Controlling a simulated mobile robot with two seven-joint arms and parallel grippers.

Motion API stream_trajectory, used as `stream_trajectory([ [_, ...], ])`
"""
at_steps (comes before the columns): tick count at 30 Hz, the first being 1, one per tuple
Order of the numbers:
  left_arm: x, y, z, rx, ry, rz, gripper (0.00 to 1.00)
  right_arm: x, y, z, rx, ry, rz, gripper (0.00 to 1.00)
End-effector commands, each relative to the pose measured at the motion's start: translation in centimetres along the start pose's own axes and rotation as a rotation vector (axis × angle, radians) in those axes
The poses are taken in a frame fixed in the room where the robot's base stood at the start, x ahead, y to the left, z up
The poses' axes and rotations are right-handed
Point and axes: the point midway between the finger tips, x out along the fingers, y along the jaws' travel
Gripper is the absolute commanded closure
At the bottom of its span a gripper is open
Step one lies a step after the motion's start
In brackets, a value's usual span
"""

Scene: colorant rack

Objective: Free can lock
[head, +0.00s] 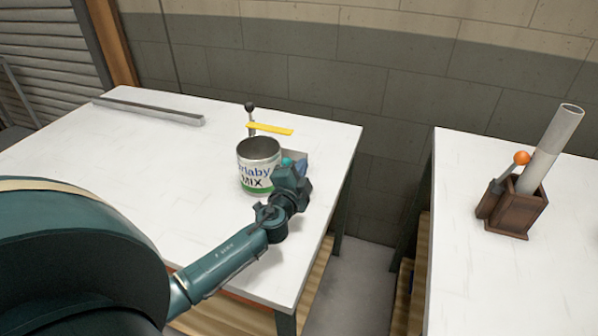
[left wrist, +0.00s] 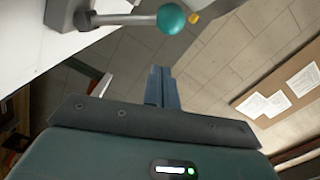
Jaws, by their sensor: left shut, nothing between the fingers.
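An open metal can (head: 258,172) labelled "MIX", with a green band at its base, stands on the left white table (head: 130,150). A lever with a teal ball knob (head: 287,161) is at the can's right; its knob (left wrist: 171,19) and metal rod (left wrist: 122,19) show large in the left wrist view. My left gripper (head: 301,167) is just right of the can, beside the knob. Its fingers (left wrist: 163,85) are shut and empty, apart from the knob in the wrist view. The gripper partly hides the lever and its base. My right gripper is not in view.
Behind the can is a post with a black knob (head: 249,107) and a yellow bar (head: 270,129). A grey rail (head: 150,110) lies at the table's back left. A second table at right holds a brown box (head: 515,212) with an orange-knobbed lever (head: 521,158). A gap separates the tables.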

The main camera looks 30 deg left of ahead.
Motion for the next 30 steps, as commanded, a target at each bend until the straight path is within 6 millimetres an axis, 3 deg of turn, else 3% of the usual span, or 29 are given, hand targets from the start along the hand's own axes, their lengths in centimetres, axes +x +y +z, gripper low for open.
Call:
stream_trajectory([
  [2,0.3,-0.4,-0.2,-0.002,0.001,-0.001,1.0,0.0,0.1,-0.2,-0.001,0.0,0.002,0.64],
  [9,-5.5,0.0,-0.1,-0.002,0.002,0.003,1.0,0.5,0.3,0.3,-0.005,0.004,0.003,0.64],
  [15,-8.6,-0.1,-0.2,-0.001,0.002,0.002,1.0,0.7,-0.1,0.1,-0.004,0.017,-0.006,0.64],
  [21,-9.7,-0.2,-0.2,0.001,0.002,0.0,1.0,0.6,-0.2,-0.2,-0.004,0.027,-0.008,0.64],
  [30,-9.8,-0.3,-0.2,0.0,0.003,0.0,1.0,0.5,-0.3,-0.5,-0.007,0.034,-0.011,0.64],
])
